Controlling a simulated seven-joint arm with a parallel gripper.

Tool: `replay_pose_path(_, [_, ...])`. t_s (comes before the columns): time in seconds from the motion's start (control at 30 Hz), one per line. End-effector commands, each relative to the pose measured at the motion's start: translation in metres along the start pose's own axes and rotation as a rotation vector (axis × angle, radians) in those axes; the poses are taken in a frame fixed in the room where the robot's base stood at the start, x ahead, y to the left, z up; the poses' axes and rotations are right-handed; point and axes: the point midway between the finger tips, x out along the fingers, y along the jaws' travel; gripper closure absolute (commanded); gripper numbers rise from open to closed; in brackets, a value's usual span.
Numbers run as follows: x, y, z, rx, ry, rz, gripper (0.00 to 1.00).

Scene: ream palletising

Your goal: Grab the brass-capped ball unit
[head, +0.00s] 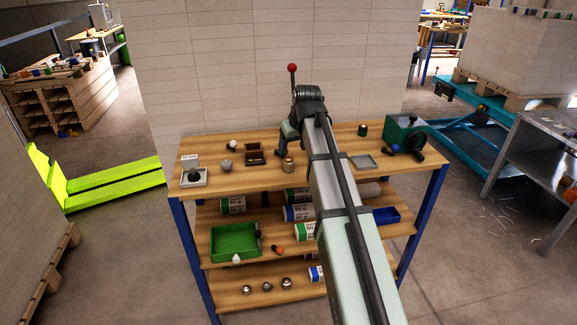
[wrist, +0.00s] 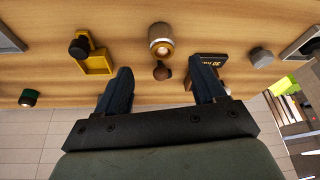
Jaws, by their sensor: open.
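The brass-capped ball unit (head: 288,165) stands on the wooden bench top, near the front middle in the head view. In the wrist view the unit (wrist: 161,40) is a short round body with brass-coloured and pale bands, at the top centre. My gripper (wrist: 160,67) is open, its two dark fingers apart with nothing held between them. The unit lies ahead of the gap between the fingertips, apart from both. A small brown knob (wrist: 162,71) shows in that gap. In the head view my arm hides part of the bench top.
A dark box (wrist: 207,66) lies close to one fingertip. A yellow tray with a black knob (wrist: 81,46) lies on the other side. A grey piece (head: 226,164) and a green machine (head: 405,134) also stand on the bench top (head: 325,178).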

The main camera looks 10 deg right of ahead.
Motion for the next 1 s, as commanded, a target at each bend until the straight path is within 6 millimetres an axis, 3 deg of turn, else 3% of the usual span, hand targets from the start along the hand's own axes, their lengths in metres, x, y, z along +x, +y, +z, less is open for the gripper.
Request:
replay_pose_path(0.1, [0.013,0.000,0.000,0.000,-0.001,0.000,0.31])
replay_pose_path(0.47, [0.027,-0.001,0.001,-0.001,0.000,0.001,0.31])
replay_pose_path(0.8, [0.066,-0.004,0.004,-0.001,-0.001,0.000,0.31])
replay_pose_path(1.0, [0.072,-0.004,0.004,-0.001,0.001,0.001,0.31])
